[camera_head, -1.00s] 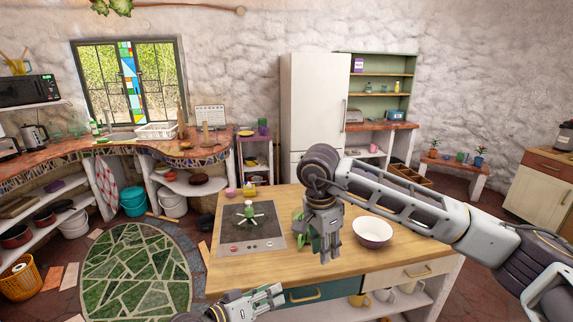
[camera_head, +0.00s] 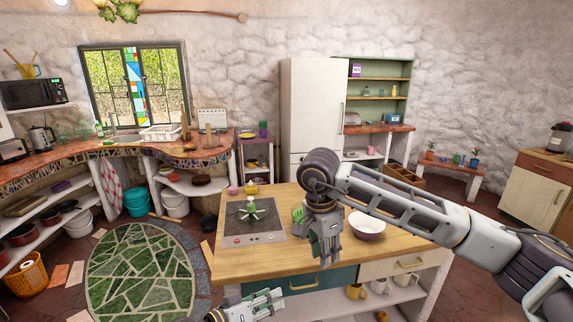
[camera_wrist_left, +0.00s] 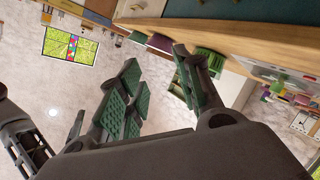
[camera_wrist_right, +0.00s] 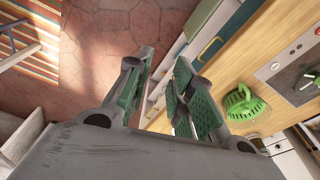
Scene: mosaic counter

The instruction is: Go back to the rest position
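My left gripper (camera_head: 262,304) is low at the front, before the wooden island, with its fingers apart and nothing between them; they also show in the left wrist view (camera_wrist_left: 156,78). My right gripper (camera_head: 326,258) hangs fingers down at the island's front edge in the head view. In the right wrist view its fingers (camera_wrist_right: 163,75) are apart, with an empty gap. The wooden island (camera_head: 240,268) stands in front of me.
A bowl (camera_head: 366,226) stands on the island, right of my right gripper. A cooktop (camera_head: 240,232) is at the left. Floor with a green mosaic (camera_head: 140,270) lies open left.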

